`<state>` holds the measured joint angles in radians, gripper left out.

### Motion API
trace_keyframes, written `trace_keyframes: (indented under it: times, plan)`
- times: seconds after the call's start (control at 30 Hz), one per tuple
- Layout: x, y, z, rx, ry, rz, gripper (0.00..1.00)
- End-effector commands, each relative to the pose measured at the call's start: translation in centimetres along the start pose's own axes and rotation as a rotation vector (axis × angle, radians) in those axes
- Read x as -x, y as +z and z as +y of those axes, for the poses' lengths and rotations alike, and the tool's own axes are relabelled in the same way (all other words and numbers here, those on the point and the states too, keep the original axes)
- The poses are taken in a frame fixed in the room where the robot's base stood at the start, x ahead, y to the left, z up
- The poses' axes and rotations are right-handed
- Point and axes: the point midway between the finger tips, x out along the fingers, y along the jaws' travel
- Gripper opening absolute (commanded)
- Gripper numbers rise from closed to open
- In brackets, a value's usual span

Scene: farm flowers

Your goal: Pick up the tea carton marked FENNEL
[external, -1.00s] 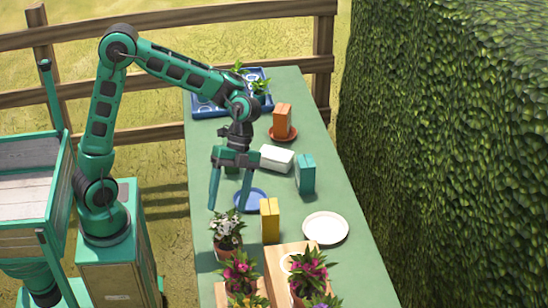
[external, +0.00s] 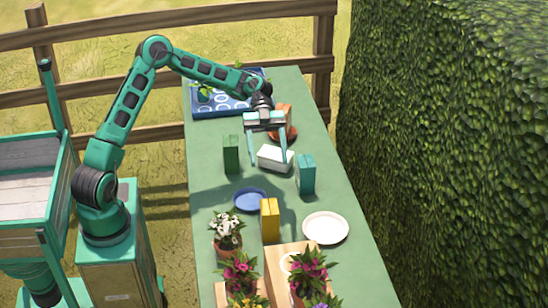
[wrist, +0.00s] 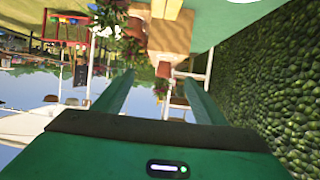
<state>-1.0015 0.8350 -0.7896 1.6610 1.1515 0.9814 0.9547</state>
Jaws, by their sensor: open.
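Several tea cartons are on the green table, and I cannot read FENNEL on any of them. A dark green carton (external: 231,154), a teal carton (external: 306,175) and a yellow carton (external: 270,220) stand upright. An orange carton (external: 285,112) stands on a terracotta saucer, partly behind my gripper. A white box (external: 271,153) lies on its side; I cannot tell if it is a carton. My gripper (external: 267,161) is open and empty, its fingers spread in front of or above the white box; the height is unclear. The wrist view shows both fingers apart (wrist: 158,82).
A blue tray (external: 225,108) with seedlings is at the far end. A blue saucer (external: 250,199) and a white plate (external: 326,228) lie mid-table. Potted flowers (external: 228,230) and wooden boards (external: 280,265) fill the near end. A hedge (external: 450,130) borders the right.

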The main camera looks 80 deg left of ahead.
Motion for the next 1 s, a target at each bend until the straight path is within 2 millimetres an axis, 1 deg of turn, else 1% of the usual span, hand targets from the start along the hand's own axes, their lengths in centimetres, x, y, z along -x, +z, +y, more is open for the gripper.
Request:
trace_keyframes:
  times: [0.03, 0.17, 0.3, 0.4, 0.5, 0.6, 0.67, 0.9, 1.0]
  plan:
    - [-0.9, 1.2, 0.1, 0.005, 0.008, 0.001, 0.65]
    - [-2.4, 4.8, 0.2, 0.007, 0.009, 0.001, 0.65]
    - [-4.1, 8.8, 0.2, 0.007, 0.009, 0.0, 0.65]
    - [-5.1, 11.3, 0.2, 0.006, 0.009, 0.0, 0.65]
    - [-5.8, 13.1, 0.2, 0.005, 0.008, -0.001, 0.65]
    - [-6.5, 13.8, 0.2, 0.003, 0.008, -0.001, 0.65]
    - [-7.1, 13.9, 0.2, 0.003, 0.009, -0.002, 0.65]
    - [-10.6, 13.9, 0.3, 0.003, 0.01, -0.001, 0.65]
    - [-11.4, 13.9, 0.3, 0.003, 0.008, -0.003, 0.65]
